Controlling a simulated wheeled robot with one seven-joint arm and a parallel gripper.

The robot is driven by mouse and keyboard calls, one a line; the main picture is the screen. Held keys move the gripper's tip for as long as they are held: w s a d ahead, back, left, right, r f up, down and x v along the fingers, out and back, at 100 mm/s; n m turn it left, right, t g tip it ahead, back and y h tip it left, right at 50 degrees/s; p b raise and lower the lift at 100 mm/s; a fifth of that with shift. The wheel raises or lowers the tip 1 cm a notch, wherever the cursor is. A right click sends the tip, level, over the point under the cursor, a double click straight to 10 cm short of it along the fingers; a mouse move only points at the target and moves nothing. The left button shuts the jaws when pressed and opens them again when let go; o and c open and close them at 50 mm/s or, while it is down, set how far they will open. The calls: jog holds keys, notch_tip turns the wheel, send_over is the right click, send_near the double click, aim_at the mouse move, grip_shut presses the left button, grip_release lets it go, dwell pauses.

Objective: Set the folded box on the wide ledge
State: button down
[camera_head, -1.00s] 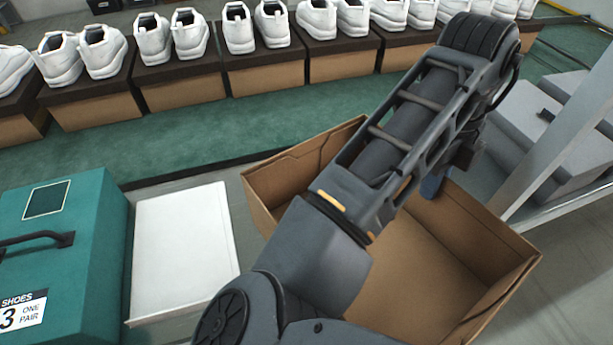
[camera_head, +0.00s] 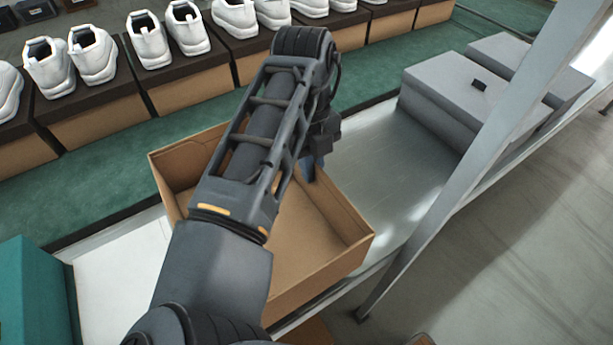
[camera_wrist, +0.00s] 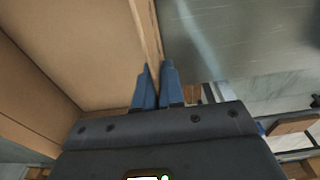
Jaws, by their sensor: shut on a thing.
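The folded box (camera_head: 320,220) is an open brown cardboard tray, seen in the middle of the head view. My gripper (camera_head: 309,168) is at its far right wall, partly hidden behind my arm. In the wrist view my blue fingers (camera_wrist: 157,78) are shut on the top of the box wall (camera_wrist: 146,28). The wide ledge (camera_head: 395,165) is a grey metal surface running right of and behind the box. The box is over or on it; its underside is hidden, so contact cannot be told.
Grey boxes (camera_head: 465,95) stand on the ledge at the right. A slanted metal post (camera_head: 500,130) rises in front of them. A white panel (camera_head: 110,290) and a teal box (camera_head: 30,290) are at left. White shoes (camera_head: 92,52) on cartons line the green belt (camera_head: 80,190) behind.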

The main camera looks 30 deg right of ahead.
jog(key=shift+w+a+f+p, duration=0.15)
jog(key=shift+f, duration=1)
jog(key=shift+w+a+f+p, duration=0.1)
jog(key=shift+f+p, duration=0.05)
jog(key=shift+f, duration=0.95)
jog(key=shift+f, duration=0.15)
jog(key=c, duration=1.2)
grip_release()
jog(key=shift+c, duration=0.2)
notch_tip(320, 180, up, 12)
jog(key=w, duration=0.1)
jog(key=shift+w+b, duration=0.2)
jog(key=shift+b, duration=0.2)
